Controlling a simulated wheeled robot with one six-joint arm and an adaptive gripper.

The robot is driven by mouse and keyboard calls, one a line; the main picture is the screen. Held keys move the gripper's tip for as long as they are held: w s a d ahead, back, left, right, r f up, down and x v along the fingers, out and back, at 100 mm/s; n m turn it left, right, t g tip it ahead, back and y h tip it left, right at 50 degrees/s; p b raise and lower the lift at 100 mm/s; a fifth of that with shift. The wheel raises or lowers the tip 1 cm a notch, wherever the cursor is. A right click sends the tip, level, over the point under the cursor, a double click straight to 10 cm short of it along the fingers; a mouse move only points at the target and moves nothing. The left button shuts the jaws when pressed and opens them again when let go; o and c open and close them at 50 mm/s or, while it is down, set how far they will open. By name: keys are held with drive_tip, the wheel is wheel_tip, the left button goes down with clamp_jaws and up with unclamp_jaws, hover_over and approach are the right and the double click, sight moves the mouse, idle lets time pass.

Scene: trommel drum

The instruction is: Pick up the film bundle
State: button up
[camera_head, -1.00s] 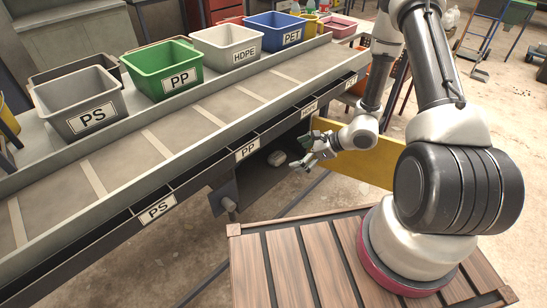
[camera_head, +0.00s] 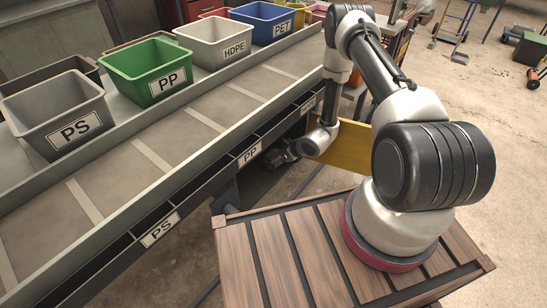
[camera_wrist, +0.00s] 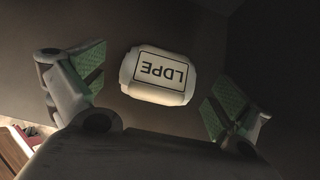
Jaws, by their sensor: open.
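The film bundle (camera_wrist: 157,76) is a pale, rounded bundle with a label reading LDPE. In the wrist view it lies on a dark surface, ahead of and between the two green-padded fingers. My gripper (camera_wrist: 155,92) is open, with clear space between each finger and the bundle; nothing is held. In the head view my gripper (camera_head: 282,155) reaches under the conveyor edge, below the PP label, in shadow. The bundle cannot be made out in the head view.
The sorting conveyor (camera_head: 205,118) and its labelled side rail lie directly above and beside my gripper. Bins stand along its far side, including the green PP bin (camera_head: 150,75) and grey PS bin (camera_head: 60,115). A yellow panel (camera_head: 345,150) stands just right of my wrist.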

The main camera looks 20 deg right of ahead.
drive_tip(key=shift+w+a+f, duration=0.15)
drive_tip(key=shift+w+f, duration=0.05)
drive_tip(key=shift+f, duration=0.05)
drive_tip(key=c, duration=0.9)
drive_tip(key=shift+r, duration=0.15)
drive_tip(key=shift+c, duration=0.2)
